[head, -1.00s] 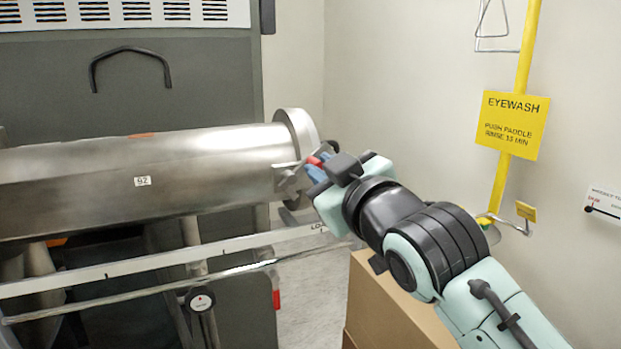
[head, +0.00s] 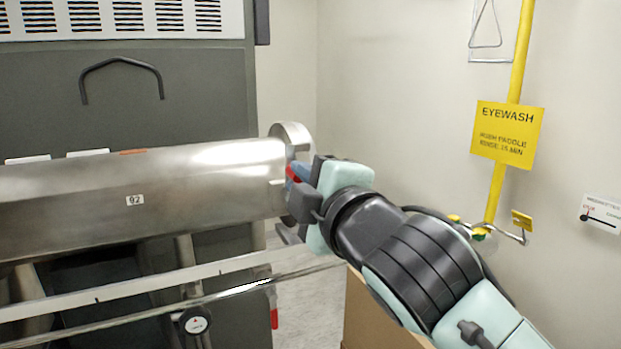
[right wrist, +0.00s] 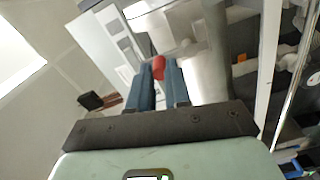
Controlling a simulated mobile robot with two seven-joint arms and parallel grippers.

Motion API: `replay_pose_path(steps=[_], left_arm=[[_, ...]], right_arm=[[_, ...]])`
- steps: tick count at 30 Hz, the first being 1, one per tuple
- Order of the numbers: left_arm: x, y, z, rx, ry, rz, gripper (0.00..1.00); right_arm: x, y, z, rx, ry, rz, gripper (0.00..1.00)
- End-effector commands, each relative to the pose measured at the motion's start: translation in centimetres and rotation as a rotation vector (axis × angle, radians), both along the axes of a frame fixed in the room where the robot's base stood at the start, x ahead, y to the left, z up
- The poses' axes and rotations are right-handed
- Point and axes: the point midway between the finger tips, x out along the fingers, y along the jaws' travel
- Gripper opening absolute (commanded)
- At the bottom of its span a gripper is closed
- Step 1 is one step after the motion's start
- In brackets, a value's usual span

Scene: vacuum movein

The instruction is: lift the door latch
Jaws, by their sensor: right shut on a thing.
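The door latch shows as a small red-tipped handle (head: 292,174) at the right end of a large steel cylinder (head: 140,190) marked 92. My right gripper (head: 297,172) is at that end with its blue fingers shut on the red handle. In the right wrist view the red handle (right wrist: 158,68) lies between the two blue fingertips (right wrist: 159,80). The black gripper body hides part of the latch in the head view. My left gripper is not in view.
A long rail with tick marks (head: 130,286) and a thin rod run below the cylinder. A cardboard box (head: 372,318) stands under my right arm. A yellow eyewash pole and sign (head: 506,133) are on the right wall.

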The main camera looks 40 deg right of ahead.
Motion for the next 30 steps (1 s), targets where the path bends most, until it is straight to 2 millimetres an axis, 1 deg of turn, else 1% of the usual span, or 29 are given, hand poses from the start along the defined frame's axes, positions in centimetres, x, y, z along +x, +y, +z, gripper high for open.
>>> replay_pose_path(steps=[3,9,25,26,27,28,30], left_arm=[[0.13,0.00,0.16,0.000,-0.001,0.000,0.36],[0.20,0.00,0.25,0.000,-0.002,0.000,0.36],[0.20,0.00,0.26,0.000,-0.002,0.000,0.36],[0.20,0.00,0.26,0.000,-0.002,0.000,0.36],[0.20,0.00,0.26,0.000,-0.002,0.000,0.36],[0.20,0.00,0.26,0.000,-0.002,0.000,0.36],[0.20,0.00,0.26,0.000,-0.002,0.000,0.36]], right_arm=[[0.05,0.24,0.13,-0.054,0.011,0.002,0.00],[0.10,0.48,0.07,-0.109,0.024,0.001,0.00],[0.16,0.69,-0.01,-0.128,0.030,0.005,0.00],[0.16,0.70,-0.02,-0.127,0.029,0.005,0.27],[0.16,0.69,-0.01,-0.127,0.029,0.005,0.40],[0.15,0.67,-0.02,-0.127,0.029,0.004,0.43],[0.14,0.63,-0.02,-0.127,0.030,0.003,0.43]])
